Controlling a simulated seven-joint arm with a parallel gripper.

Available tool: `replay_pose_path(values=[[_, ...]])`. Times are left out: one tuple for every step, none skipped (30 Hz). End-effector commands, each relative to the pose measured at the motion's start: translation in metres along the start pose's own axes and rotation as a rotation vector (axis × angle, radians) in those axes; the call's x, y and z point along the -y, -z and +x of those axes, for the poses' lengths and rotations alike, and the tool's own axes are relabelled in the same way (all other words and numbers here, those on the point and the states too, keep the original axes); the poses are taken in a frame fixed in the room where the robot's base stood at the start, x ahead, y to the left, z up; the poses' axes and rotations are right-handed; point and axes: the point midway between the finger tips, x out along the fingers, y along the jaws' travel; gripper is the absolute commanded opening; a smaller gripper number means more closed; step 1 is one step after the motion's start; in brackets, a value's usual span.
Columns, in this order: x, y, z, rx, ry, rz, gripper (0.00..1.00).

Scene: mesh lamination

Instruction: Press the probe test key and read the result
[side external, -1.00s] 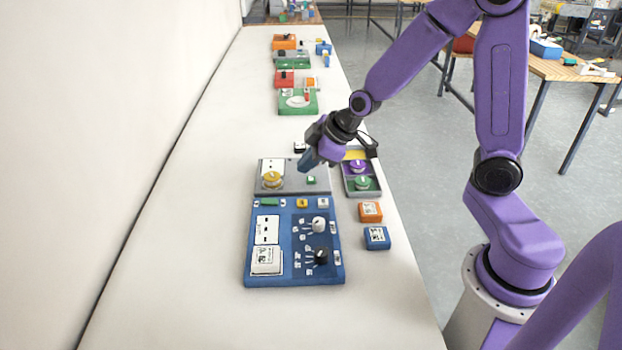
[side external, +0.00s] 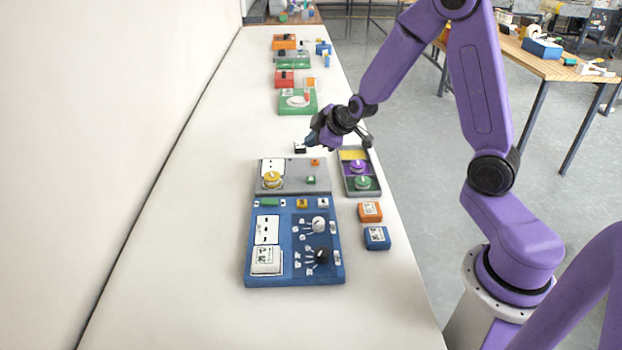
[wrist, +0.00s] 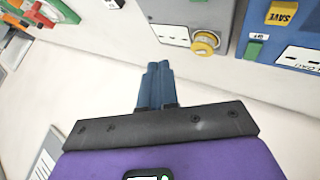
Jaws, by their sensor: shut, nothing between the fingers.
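My gripper (side external: 309,141) is shut and empty, with its blue fingers together in the wrist view (wrist: 157,70). It hangs beyond the far edge of the grey panel (side external: 293,186). The panel carries a yellow knob (side external: 271,180), a small orange key (side external: 315,162) and a small green key (side external: 311,180). The knob also shows in the wrist view (wrist: 205,42). The blue panel (side external: 295,272) in front has a white display block (side external: 266,260), a white dial (side external: 319,225) and a black dial (side external: 321,256). I cannot read which key is the probe test key or any result.
A small black-and-white block (side external: 299,148) lies near my fingertips. A tray (side external: 346,188) with purple and green knobs stands to the right. Orange (side external: 370,211) and blue (side external: 376,238) blocks lie nearer. Green and red devices stand at the back. The bench's left side is clear.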

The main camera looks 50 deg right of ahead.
Motion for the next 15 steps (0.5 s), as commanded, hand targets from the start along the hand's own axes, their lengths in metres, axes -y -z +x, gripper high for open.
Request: replay_pose_path(values=[[0.002, -0.002, 0.003, 0.001, 0.002, -0.001, 0.00], [0.004, -0.004, 0.005, 0.002, 0.002, -0.001, 0.00], [0.006, -0.006, 0.007, 0.003, 0.003, -0.001, 0.00], [0.007, -0.008, 0.010, 0.003, 0.003, -0.001, 0.00], [0.009, -0.010, 0.012, 0.003, 0.003, 0.000, 0.00], [0.012, -0.012, 0.016, 0.003, 0.003, -0.001, 0.00], [0.014, -0.014, 0.018, 0.003, 0.003, -0.002, 0.00], [0.016, -0.016, 0.021, 0.003, 0.003, -0.002, 0.00], [0.019, -0.019, 0.025, 0.003, 0.003, 0.000, 0.00], [0.021, -0.021, 0.027, 0.003, 0.003, -0.001, 0.00], [0.023, -0.023, 0.030, 0.004, 0.003, -0.001, 0.00], [0.025, -0.025, 0.034, 0.004, 0.002, -0.001, 0.00], [0.027, -0.027, 0.036, 0.004, 0.003, -0.001, 0.00], [0.029, -0.029, 0.038, 0.003, 0.003, -0.001, 0.00], [0.032, -0.031, 0.042, 0.003, 0.003, -0.001, 0.00]])
